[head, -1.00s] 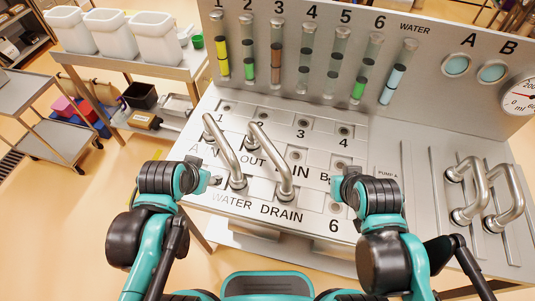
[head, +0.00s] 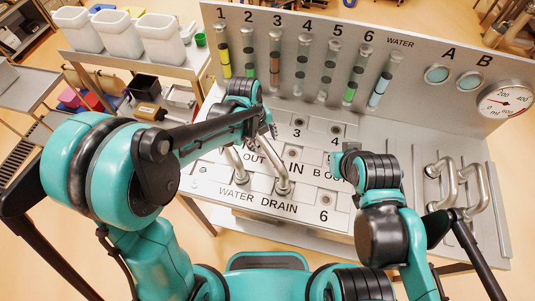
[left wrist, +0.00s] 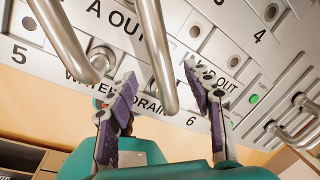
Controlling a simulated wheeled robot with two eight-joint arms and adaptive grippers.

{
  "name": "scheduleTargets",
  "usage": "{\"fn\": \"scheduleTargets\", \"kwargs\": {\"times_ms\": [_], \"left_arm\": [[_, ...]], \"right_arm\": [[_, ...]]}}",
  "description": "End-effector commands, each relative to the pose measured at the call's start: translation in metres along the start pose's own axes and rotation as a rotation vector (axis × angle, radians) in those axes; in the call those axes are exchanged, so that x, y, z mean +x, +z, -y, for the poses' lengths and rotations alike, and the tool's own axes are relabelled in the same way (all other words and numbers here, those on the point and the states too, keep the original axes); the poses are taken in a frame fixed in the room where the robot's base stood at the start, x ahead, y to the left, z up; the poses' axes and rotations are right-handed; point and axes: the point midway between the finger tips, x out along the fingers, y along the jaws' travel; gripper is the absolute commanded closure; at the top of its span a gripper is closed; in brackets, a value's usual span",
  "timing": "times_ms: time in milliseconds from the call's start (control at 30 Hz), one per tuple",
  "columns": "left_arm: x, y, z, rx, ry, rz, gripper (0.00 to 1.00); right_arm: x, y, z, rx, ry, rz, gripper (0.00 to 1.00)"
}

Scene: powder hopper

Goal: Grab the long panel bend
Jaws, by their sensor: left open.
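Two silver tubular bends stand on the panel. In the head view, the left bend (head: 235,160) and the right bend (head: 282,178) show their near ends by WATER and DRAIN; my left arm hides their upper parts. The left wrist view shows the left bend (left wrist: 58,35) and the right bend (left wrist: 157,55). My left gripper (head: 268,122) is over the panel. Its open purple-padded fingers (left wrist: 160,85) appear on either side of the right bend's near end; contact cannot be told. My right gripper (head: 342,155) is mostly hidden beside the panel's right part.
Two more bends (head: 434,185) stand on the right side of the bench. Sight tubes (head: 300,62) and a gauge (head: 505,100) line the upright back panel (head: 410,100). White bins (head: 118,35) stand on a side table at the left.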

Motion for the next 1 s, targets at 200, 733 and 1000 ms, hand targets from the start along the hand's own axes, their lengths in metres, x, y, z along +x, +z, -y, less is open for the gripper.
{"fn": "scheduleTargets", "kwargs": {"times_ms": [200,733,1000], "left_arm": [[0.028,-0.001,0.000,-0.002,0.000,0.001,0.49],[0.070,-0.003,0.001,-0.004,-0.001,0.002,0.49],[0.070,-0.003,0.001,-0.005,-0.001,0.002,1.00]], "right_arm": [[0.005,0.004,0.000,0.000,0.000,0.000,1.00],[0.009,0.007,0.000,0.000,0.000,0.000,1.00],[0.009,0.007,0.000,0.000,0.000,0.000,1.00]]}}
